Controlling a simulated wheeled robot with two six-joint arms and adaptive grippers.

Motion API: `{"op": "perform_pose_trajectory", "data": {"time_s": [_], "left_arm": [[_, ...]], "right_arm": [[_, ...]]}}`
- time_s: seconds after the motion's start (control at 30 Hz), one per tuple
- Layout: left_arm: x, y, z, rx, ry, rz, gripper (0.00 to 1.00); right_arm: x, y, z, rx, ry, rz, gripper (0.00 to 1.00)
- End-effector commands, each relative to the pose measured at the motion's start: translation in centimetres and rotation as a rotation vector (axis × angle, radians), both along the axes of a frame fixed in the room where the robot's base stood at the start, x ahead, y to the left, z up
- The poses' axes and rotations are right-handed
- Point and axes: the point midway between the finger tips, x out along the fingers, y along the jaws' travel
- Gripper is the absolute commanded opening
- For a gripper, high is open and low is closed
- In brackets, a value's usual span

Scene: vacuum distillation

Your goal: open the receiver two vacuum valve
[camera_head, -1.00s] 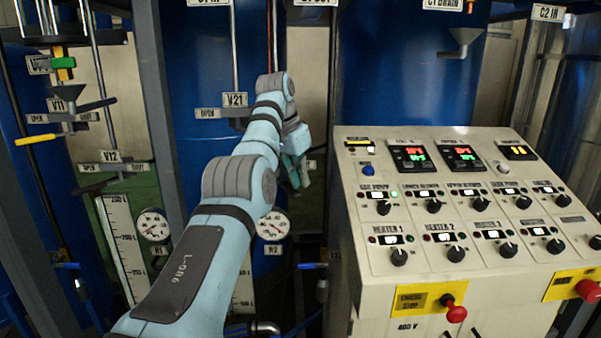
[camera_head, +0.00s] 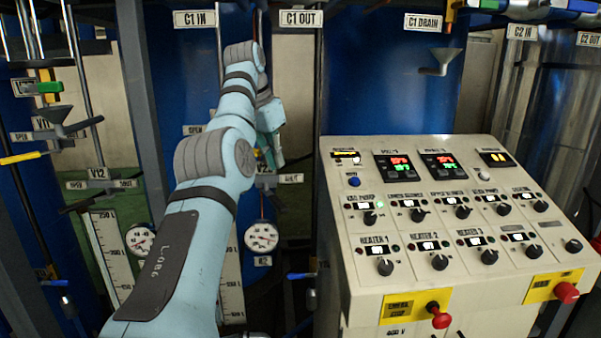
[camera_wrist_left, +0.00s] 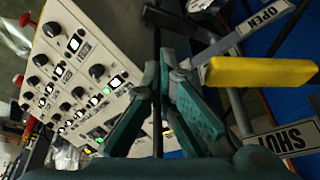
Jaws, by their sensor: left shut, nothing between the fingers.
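A yellow valve handle (camera_wrist_left: 262,72) lies level at the right of the left wrist view, between an OPEN plate (camera_wrist_left: 264,18) above and a SHUT plate (camera_wrist_left: 290,140) below. My left gripper (camera_wrist_left: 159,66) is shut and empty, just left of the handle's inner end; I cannot tell whether they touch. In the head view, the left gripper (camera_head: 271,158) is at the end of my arm, partly hidden by it. The SHUT plate (camera_head: 290,178) shows just right of it. The R2 gauge (camera_head: 261,236) is below. My arm hides most of this valve.
The control panel (camera_head: 450,222), with knobs and red stop buttons, stands close on the right. Frame posts and pipes crowd the left. A blue handle (camera_head: 302,276) sits low near the panel.

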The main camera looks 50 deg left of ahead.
Motion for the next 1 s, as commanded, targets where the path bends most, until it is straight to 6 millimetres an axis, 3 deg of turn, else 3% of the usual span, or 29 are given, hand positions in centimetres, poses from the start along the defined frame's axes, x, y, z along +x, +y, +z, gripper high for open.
{"op": "perform_pose_trajectory", "data": {"time_s": [0.07,0.13,0.23,0.33,0.4,0.5,0.57,0.77,1.0], "left_arm": [[-0.3,0.6,-0.4,0.042,0.023,0.023,0.0],[0.6,1.2,-2.2,0.181,0.094,0.061,0.0],[3.9,1.0,-6.5,0.569,0.247,0.122,0.0],[7.2,-2.9,-10.3,1.022,0.345,0.15,0.0],[8.3,-6.7,-12.3,1.261,0.37,0.154,0.0],[8.4,-10.8,-13.7,1.455,0.38,0.158,0.0],[8.2,-11.7,-13.6,1.503,0.383,0.162,0.0],[8.2,-9.6,-12.8,1.516,0.386,0.167,0.0],[8.3,-4.4,-12.7,1.514,0.389,0.166,0.0]], "right_arm": [[-0.2,0.0,-0.5,0.0,0.004,0.0,0.4],[-0.2,-0.1,-1.7,-0.001,0.003,0.001,0.4],[0.0,-0.2,-4.8,-0.002,0.0,0.001,0.4],[0.1,-0.2,-8.1,-0.003,-0.002,0.001,0.4],[0.3,-0.1,-9.7,-0.002,-0.004,0.001,0.4],[0.6,-0.2,-10.7,-0.002,-0.009,0.0,0.4],[0.9,-0.2,-10.6,-0.002,-0.013,0.001,0.4],[0.6,-0.2,-9.6,-0.004,-0.01,0.001,0.4],[0.1,-0.2,-8.6,-0.002,-0.002,0.001,0.4]]}}
